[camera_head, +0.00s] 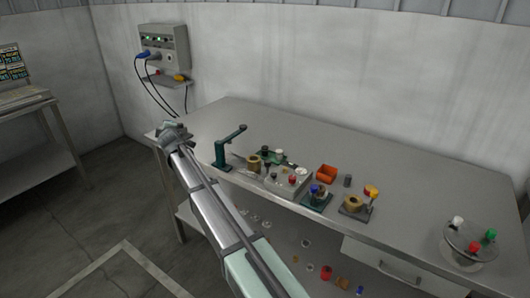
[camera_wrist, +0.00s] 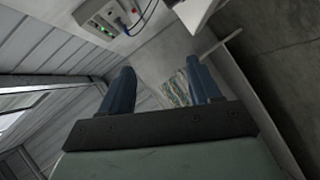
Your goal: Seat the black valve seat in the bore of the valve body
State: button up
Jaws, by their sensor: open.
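My gripper (camera_head: 172,131) is above the left end of the bench, well left of the parts. Its two blue fingers (camera_wrist: 162,88) are apart and empty in the wrist view, which shows none of the task's parts. Two brass-coloured bodies with dark openings stand on the bench: one (camera_head: 254,162) left of the middle, another (camera_head: 353,203) on a dark base further right. I cannot tell which is the valve body. A small dark grey upright piece (camera_head: 347,181) stands behind the right one. I cannot tell if it is the black valve seat.
A green hand press (camera_head: 226,148) stands between my gripper and the parts. An orange bin (camera_head: 327,173) and a blue-topped fixture (camera_head: 317,196) are near the middle. A round tray (camera_head: 471,244) with coloured knobs is at the right. The bench's back strip is clear.

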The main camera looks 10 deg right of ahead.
notch_tip(320, 180, up, 4)
jog(key=w+d+r, duration=0.1)
jog(key=w+d, duration=0.1)
jog(key=d+m+g+h, duration=0.1)
jog(key=d+m+g, duration=0.1)
jog(key=d, duration=0.7)
jog(key=d+f+m+g+h, duration=0.1)
jog(key=d+m+g, duration=0.1)
jog(key=d, duration=0.7)
jog(key=d+f+m+g+h, duration=0.1)
jog(key=d+m+g, duration=0.1)
jog(key=d, duration=0.7)
jog(key=shift+s+d+f+m, duration=0.2)
jog(key=shift+d+m, duration=0.1)
jog(key=shift+m, duration=0.3)
jog(key=s+d+m+g+y, duration=0.25)
jog(key=s+d+g, duration=0.4)
jog(key=d, duration=0.65)
jog(key=t, duration=0.2)
send_over(265, 147)
jog(key=s+d, duration=0.2)
notch_tip(265, 147, down, 8)
jog(key=shift+x, duration=2.6)
jog(key=shift+s+a, duration=0.15)
jog(key=c, duration=1.1)
